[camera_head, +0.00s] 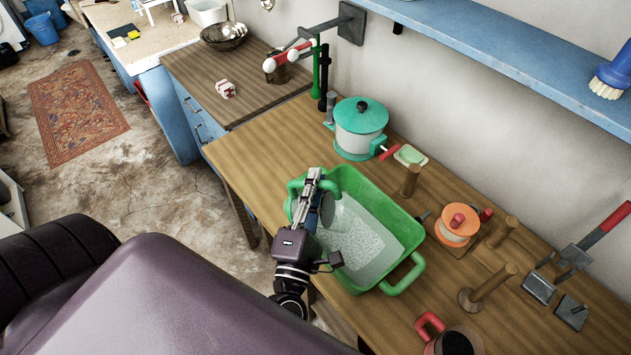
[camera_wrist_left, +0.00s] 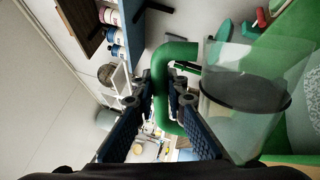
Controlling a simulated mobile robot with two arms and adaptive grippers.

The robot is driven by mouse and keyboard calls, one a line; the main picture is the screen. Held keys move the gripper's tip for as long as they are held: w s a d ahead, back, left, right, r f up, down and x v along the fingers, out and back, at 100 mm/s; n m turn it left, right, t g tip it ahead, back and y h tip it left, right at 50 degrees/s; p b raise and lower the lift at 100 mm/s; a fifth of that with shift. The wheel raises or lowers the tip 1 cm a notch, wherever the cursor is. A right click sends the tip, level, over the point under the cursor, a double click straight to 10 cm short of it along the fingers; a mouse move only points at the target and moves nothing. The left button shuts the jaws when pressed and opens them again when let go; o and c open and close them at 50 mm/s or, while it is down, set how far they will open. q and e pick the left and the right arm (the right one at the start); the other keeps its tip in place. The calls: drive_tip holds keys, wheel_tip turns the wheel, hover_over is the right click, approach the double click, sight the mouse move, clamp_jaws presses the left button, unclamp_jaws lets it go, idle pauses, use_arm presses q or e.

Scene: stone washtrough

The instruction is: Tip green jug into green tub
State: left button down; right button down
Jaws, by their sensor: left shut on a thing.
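The green jug has a green handle (camera_wrist_left: 164,90) and a clear body (camera_wrist_left: 240,100) with a dark band, as seen in the left wrist view. My left gripper (camera_wrist_left: 160,92) is shut on the handle. In the head view my left gripper (camera_head: 312,185) is over the left end of the green tub (camera_head: 403,280) and hides much of the jug (camera_head: 328,208). The jug's body is on the tub's side of the gripper. I cannot tell its exact tilt or whether it holds anything. The tub stands on the wooden worktop and shows a pale speckled inside. My right gripper is not in view.
A teal-lidded pot (camera_head: 360,128) and a soap dish (camera_head: 410,156) stand behind the tub. An orange-lidded pot (camera_head: 457,226), wooden pegs (camera_head: 488,287) and a red-handled mug (camera_head: 452,342) are to its right. A blue shelf (camera_head: 500,50) overhangs the back.

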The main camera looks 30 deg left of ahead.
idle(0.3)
use_arm(q)
drive_tip(key=shift+w+d+r+m+h+p, duration=0.15)
drive_tip(key=shift+d+m+p, duration=0.2)
drive_tip(key=shift+d+m, duration=0.25)
drive_tip(key=shift+w+d+f+m+h+p, duration=0.15)
drive_tip(key=shift+d+m+p, duration=0.15)
drive_tip(key=shift+d+m, duration=0.25)
drive_tip(key=shift+s+a, duration=0.1)
